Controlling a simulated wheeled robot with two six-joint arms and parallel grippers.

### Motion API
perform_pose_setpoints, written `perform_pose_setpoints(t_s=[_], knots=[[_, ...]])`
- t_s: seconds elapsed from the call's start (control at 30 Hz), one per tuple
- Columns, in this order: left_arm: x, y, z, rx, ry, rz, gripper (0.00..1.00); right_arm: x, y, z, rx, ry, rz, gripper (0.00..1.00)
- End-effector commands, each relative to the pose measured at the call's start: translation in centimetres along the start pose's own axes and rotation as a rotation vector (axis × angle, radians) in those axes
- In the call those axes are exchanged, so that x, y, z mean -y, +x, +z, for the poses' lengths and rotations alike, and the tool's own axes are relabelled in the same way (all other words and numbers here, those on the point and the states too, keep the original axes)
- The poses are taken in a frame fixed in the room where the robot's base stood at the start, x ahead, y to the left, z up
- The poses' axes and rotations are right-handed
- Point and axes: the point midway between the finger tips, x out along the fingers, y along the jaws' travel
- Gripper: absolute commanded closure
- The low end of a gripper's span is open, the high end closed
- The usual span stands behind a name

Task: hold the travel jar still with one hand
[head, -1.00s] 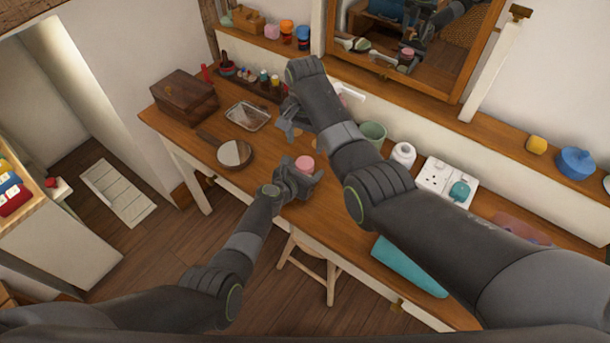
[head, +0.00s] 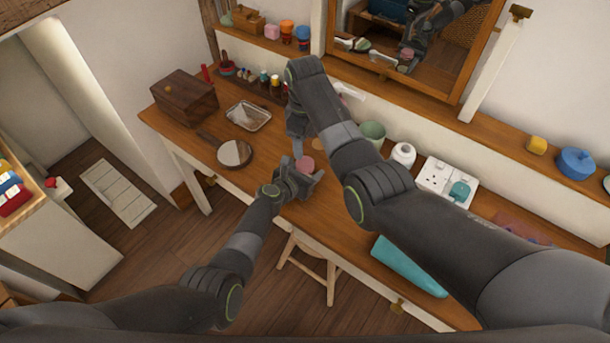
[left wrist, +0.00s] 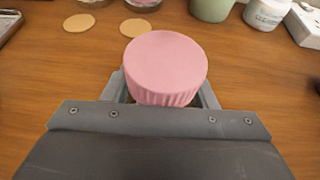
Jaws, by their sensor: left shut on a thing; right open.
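The travel jar (head: 305,164) stands upright near the front edge of the wooden desk, its ridged pink lid on top. It also shows in the left wrist view (left wrist: 165,65), where the lid hides the body below. My left gripper (head: 306,174) is shut on the jar, with one finger on each side of it, as the left wrist view (left wrist: 163,95) also shows. My right gripper (head: 298,142) is open and points down over the desk, just behind the jar and apart from it. Its fingertips are small and partly hidden in the head view.
A round hand mirror (head: 235,153), a metal tray (head: 248,115) and a wooden box (head: 184,97) lie to the left. A green cup (head: 372,132) and white jar (head: 403,154) stand to the right. Two tan discs (left wrist: 135,28) lie behind the jar.

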Motion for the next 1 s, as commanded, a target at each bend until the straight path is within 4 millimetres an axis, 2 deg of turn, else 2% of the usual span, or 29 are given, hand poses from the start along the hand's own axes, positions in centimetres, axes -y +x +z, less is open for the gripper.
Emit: perform_pose_setpoints(t_s=[0.8, 1.0], knots=[[0.03, -0.01, -0.07, -0.001, -0.001, -0.001, 1.0, -0.01, -0.01, -0.02, 0.0, -1.313, 0.0, 0.37], [0.04, -0.01, -0.07, -0.001, -0.001, -0.001, 1.0, -0.01, 0.0, -0.02, 0.0, -1.577, 0.0, 0.37]])
